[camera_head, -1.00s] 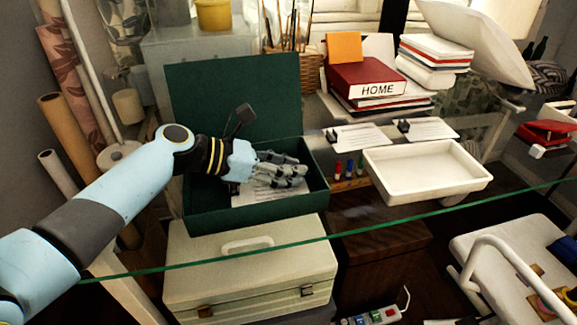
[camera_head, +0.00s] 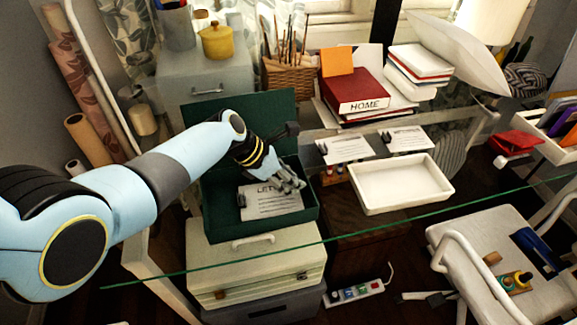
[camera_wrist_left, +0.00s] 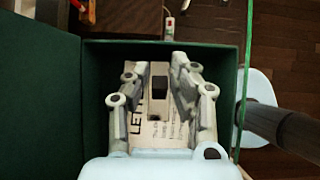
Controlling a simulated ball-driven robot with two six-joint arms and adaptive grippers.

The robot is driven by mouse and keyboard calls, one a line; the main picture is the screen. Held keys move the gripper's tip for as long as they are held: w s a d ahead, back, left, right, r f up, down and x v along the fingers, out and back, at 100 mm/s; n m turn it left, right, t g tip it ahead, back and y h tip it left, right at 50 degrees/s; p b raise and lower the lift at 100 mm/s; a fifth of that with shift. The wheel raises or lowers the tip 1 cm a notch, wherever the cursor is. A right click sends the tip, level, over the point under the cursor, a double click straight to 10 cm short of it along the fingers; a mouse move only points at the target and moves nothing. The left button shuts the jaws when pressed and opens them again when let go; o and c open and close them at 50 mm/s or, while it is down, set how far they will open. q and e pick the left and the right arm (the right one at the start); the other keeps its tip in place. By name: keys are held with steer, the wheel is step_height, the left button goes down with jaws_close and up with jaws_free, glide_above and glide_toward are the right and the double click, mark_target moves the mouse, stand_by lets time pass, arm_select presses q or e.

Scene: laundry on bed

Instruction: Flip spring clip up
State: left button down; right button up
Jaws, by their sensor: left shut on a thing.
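My left gripper (camera_head: 292,183) reaches down into an open green box (camera_head: 219,222), over a white letter sheet (camera_head: 270,205). In the left wrist view, a dark spring clip (camera_wrist_left: 158,80) shows between the fingers of the left gripper (camera_wrist_left: 160,68), which is shut on it, though the contact is hard to see. The sheet (camera_wrist_left: 140,145) lies behind it. In the head view, a small black piece (camera_head: 241,200) stands at the sheet's left edge; I cannot tell if it is the same clip. My right gripper is not in view.
The box's raised lid (camera_head: 225,112) stands behind. The box rests on a pale case (camera_head: 250,262). A white tray (camera_head: 400,205), two labelled sheets (camera_head: 345,149) and a red HOME binder (camera_head: 353,92) lie to the right. A glass edge crosses in front.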

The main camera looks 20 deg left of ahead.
arm_select(q)
steer(key=shift+w+d+r+y+p, duration=0.1)
steer(key=shift+r+y+p, duration=0.1)
steer(key=shift+y+p, duration=0.3)
steer(key=c, duration=1.3)
jaws_free()
steer(key=v, duration=1.2)
steer(key=shift+w, duration=0.25)
